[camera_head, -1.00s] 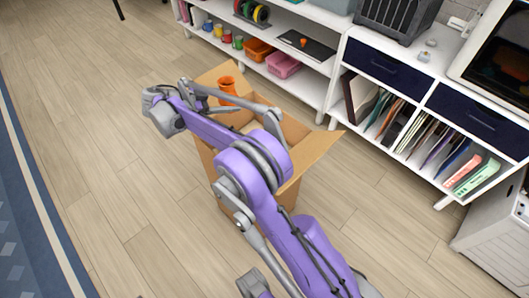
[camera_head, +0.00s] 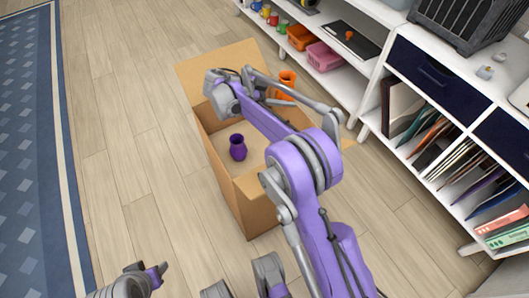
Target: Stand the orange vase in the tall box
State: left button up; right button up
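The orange vase (camera_head: 287,80) is upright by the far right side of the tall open cardboard box (camera_head: 250,205). My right arm partly covers it. I cannot tell whether it is held, or whether it is over the box or beyond its rim. A purple vase (camera_head: 237,147) stands inside the box on its floor. My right arm reaches over the box from the lower right; its fingers are hidden or cannot be made out. My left gripper (camera_head: 157,275) is at the bottom left edge, apart from the box and partly cut off; its opening is unclear.
A white shelf (camera_head: 365,75) with coloured mugs, an orange bin (camera_head: 300,37) and a pink bin (camera_head: 324,57) runs behind the box. A white cabinet (camera_head: 400,152) with folders stands at right. The wood floor left of the box is clear, up to a blue rug (camera_head: 30,150).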

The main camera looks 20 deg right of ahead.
jog(key=f, duration=0.1)
jog(key=f+b, duration=0.1)
jog(key=a+f, duration=0.1)
jog(key=shift+w+f+b, duration=0.15)
jog(key=shift+w+b, duration=0.15)
jog(key=shift+w, duration=0.1)
pick_arm(q)
jog(key=s+b+x, duration=0.1)
jog(key=b+x, duration=0.1)
jog(key=x, duration=0.4)
jog(key=shift+a+f+b, duration=0.3)
jog(key=shift+f+b, duration=0.1)
pick_arm(e)
send_near(295, 122)
jog(key=x, duration=0.4)
jog(key=shift+w+f, duration=0.1)
jog(key=shift+f, duration=0.15)
pick_arm(q)
jog(key=shift+s, duration=0.1)
jog(key=shift+f+b, duration=0.3)
jog(key=shift+f, duration=0.05)
pick_arm(e)
jog(key=shift+f, duration=0.6)
